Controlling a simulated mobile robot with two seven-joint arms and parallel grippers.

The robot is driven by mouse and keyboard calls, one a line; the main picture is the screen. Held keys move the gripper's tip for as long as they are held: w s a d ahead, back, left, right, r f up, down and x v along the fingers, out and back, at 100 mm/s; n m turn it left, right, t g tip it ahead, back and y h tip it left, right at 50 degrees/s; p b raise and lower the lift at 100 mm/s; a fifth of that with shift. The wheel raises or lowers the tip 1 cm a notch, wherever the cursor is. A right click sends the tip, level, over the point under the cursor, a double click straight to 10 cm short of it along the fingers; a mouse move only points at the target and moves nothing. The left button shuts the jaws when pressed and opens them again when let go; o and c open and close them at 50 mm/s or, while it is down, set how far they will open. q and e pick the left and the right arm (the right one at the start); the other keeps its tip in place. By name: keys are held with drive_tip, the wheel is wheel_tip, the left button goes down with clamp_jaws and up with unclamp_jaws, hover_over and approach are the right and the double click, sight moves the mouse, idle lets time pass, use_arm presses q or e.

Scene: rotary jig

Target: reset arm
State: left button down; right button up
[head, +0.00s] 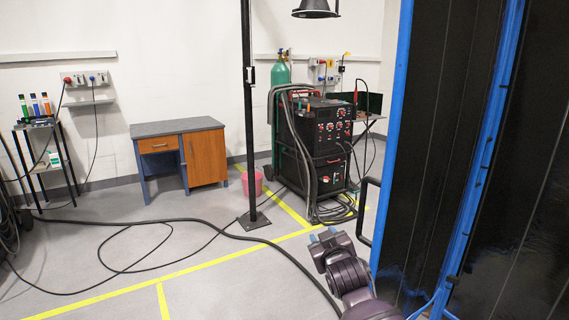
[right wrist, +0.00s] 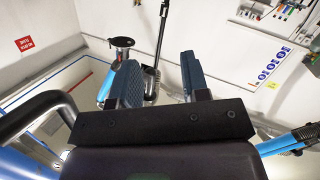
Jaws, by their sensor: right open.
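My right gripper (head: 322,235) is in the lower middle of the head view, its arm coming up from the bottom edge. In the right wrist view its two blue fingers (right wrist: 158,65) stand apart with nothing between them. A black bar handle (head: 365,212) on the dark, blue-framed panel (head: 430,150) is just right of the gripper in the head view. A black curved bar (right wrist: 30,112), apparently this handle, is left of the fingers in the wrist view, outside the jaws. My left gripper is not in view.
A black post (head: 249,110) stands on the floor ahead. A welding machine (head: 322,145) with hoses is behind the gripper. A desk (head: 180,150) and small shelf (head: 45,165) stand along the wall. A thick black cable (head: 190,220) crosses the otherwise open floor at left.

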drive_tip(key=s+d+f+m+g, duration=0.1)
drive_tip(key=s+d+f, duration=0.4)
drive_tip(key=s, duration=0.9)
drive_tip(key=s+d+f+m+g+h, duration=0.1)
drive_tip(key=s+d+f, duration=0.5)
drive_tip(key=s+f, duration=0.6)
drive_tip(key=s+d+f+m+g+h, duration=0.1)
drive_tip(key=s+d+f, duration=0.5)
drive_tip(key=s, duration=1)
wheel_tip(320, 180, down, 3)
drive_tip(key=shift+s+d+r+m+g, duration=0.1)
drive_tip(key=shift+s+d+m+g, duration=0.2)
drive_tip(key=shift+m+g, duration=0.65)
